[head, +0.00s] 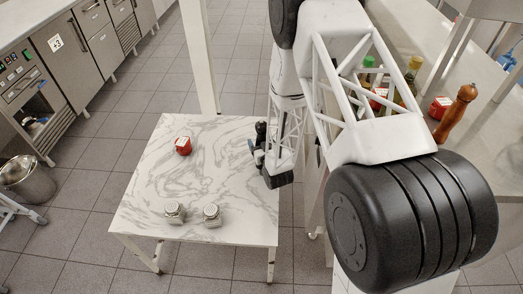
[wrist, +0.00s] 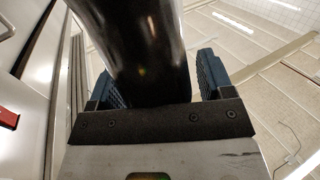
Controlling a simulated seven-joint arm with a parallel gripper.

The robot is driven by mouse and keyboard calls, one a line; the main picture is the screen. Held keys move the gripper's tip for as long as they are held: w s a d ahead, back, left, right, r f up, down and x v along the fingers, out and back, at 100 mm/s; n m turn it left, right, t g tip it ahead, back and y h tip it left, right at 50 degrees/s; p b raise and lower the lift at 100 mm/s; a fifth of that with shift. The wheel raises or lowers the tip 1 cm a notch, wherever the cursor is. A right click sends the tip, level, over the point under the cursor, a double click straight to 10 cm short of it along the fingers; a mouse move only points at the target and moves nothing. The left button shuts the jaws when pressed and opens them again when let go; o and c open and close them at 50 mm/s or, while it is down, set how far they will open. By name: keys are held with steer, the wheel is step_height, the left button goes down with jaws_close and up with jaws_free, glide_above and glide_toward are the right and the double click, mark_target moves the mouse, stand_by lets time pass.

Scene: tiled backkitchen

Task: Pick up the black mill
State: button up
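The black mill (head: 261,129) is at the right side of the marble-topped table (head: 215,160), partly hidden by my gripper (head: 258,154). In the wrist view the mill (wrist: 145,50) is a glossy dark body that reaches down between the two blue-black ridged fingers of my gripper (wrist: 160,85). The fingers stand wide apart on either side of it. A narrow gap shows between the mill and the right finger; contact at the left finger cannot be told. The mill's base is hidden in the head view.
A red container (head: 183,146) stands on the table's left half. Two glass jars, left (head: 174,212) and right (head: 212,215), stand near its front edge. The table's middle is clear.

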steer(key=c, duration=1.1)
steer(key=shift+r, duration=0.2)
steer(key=shift+r, duration=1.4)
steer(key=shift+s+r, duration=0.25)
steer(key=v, duration=0.5)
steer(key=a+r+v, duration=0.1)
steer(key=v, duration=0.9)
steer(key=shift+s+a+r, duration=0.2)
steer(key=shift+s+r, duration=0.05)
steer(key=shift+s, duration=0.3)
